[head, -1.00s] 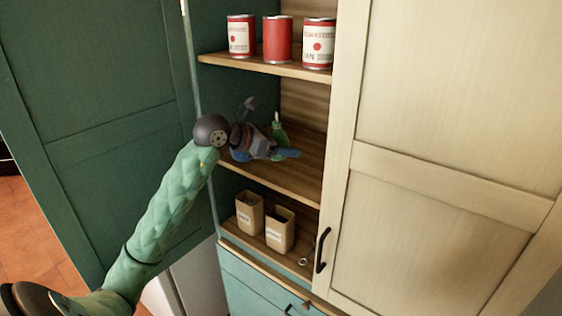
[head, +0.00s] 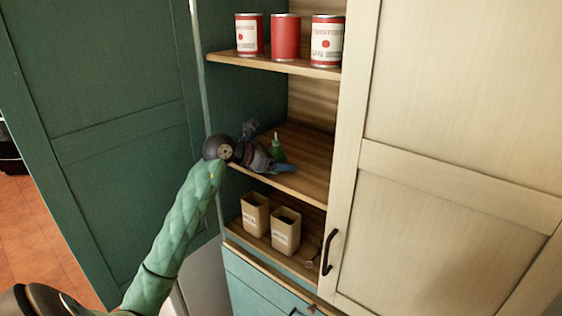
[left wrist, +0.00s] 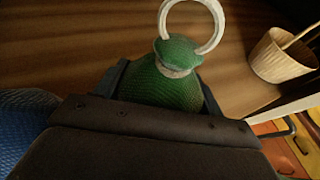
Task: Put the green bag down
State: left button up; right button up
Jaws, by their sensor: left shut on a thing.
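The green bag (head: 277,151) shows at the middle shelf, just beyond my left gripper (head: 278,165). In the left wrist view the green bag (left wrist: 165,88) has a tied neck and a pale ring on top. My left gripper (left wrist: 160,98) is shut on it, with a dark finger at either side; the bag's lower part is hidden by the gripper. The middle shelf (head: 308,180) is wooden, and I cannot tell whether the bag touches it. My right gripper is not in view.
Several red cans, including a plain one (head: 286,37), stand on the upper shelf. Tan boxes (head: 285,231) stand on the lower shelf. A blue textured thing (left wrist: 22,120) is close at left in the left wrist view. The green door (head: 100,90) stands open; the cream door (head: 450,120) is at right.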

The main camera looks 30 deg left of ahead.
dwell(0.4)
pick_arm(q)
jog(key=o, duration=0.9)
jog(key=shift+r, duration=0.15)
